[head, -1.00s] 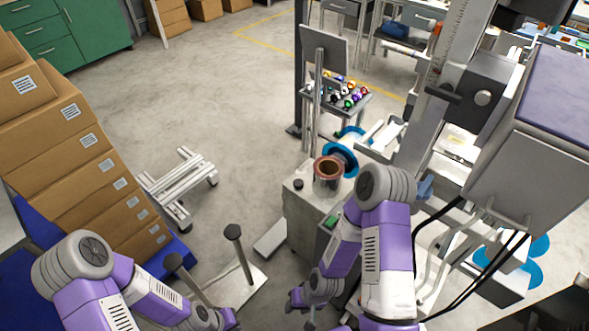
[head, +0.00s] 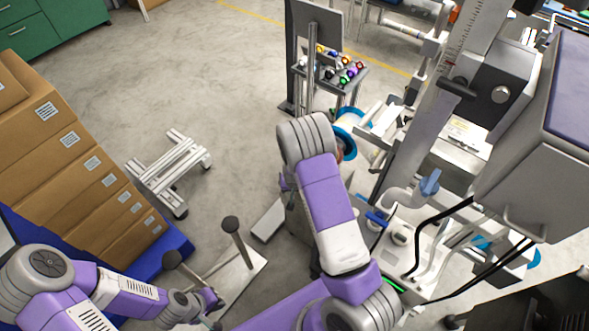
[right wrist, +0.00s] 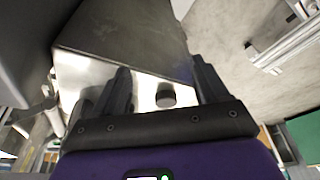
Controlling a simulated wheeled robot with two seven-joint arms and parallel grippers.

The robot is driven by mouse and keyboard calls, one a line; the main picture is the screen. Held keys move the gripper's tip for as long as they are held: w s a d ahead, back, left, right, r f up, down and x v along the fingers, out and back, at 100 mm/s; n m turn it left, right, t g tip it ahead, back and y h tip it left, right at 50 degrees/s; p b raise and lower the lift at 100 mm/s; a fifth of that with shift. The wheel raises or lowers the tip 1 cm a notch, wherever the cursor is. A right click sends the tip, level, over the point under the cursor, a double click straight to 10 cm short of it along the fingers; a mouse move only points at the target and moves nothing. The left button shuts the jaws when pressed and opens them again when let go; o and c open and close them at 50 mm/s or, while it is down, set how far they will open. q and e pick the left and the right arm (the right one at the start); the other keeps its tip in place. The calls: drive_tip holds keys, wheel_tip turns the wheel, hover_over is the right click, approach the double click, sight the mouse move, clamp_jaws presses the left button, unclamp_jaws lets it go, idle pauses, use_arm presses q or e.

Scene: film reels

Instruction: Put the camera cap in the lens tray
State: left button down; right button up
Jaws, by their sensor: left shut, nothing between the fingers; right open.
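The camera cap (right wrist: 166,96), a small dark round piece, sits on a bright cabinet top in the right wrist view. My right gripper (right wrist: 163,82) is open, and the cap shows between its two dark fingers, apart from them. In the head view the cap is hidden behind my right arm. The lens tray (head: 343,87) stands on a stand at the upper middle and holds several coloured lenses. My left gripper (head: 213,301) is shut and empty at the lower left, far from the cap.
Stacked cardboard boxes (head: 65,150) on a blue base fill the left side. A metal frame (head: 168,168) lies on the floor. A large grey machine (head: 530,165) stands at the right. A blue-flanged reel (head: 347,147) is partly hidden beside my right arm. Upper-left floor is clear.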

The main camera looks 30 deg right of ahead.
drive_tip(key=shift+m+t+h, duration=0.3)
drive_tip(key=shift+t+h, duration=0.2)
drive_tip(key=w+d+r, duration=0.1)
drive_tip(key=w, duration=0.1)
drive_tip(key=w+d+r, duration=0.1)
drive_tip(key=r, duration=0.1)
drive_tip(key=w+d+r, duration=0.1)
drive_tip(key=w, duration=0.1)
drive_tip(key=shift+w+d+r, duration=0.2)
drive_tip(key=shift+w, duration=0.1)
drive_tip(key=b+x, duration=0.3)
drive_tip(key=x, duration=0.4)
drive_tip(key=shift+w+d+r, duration=0.15)
drive_tip(key=shift+c, duration=0.3)
drive_tip(key=shift+r, duration=0.1)
drive_tip(key=c, duration=1.2)
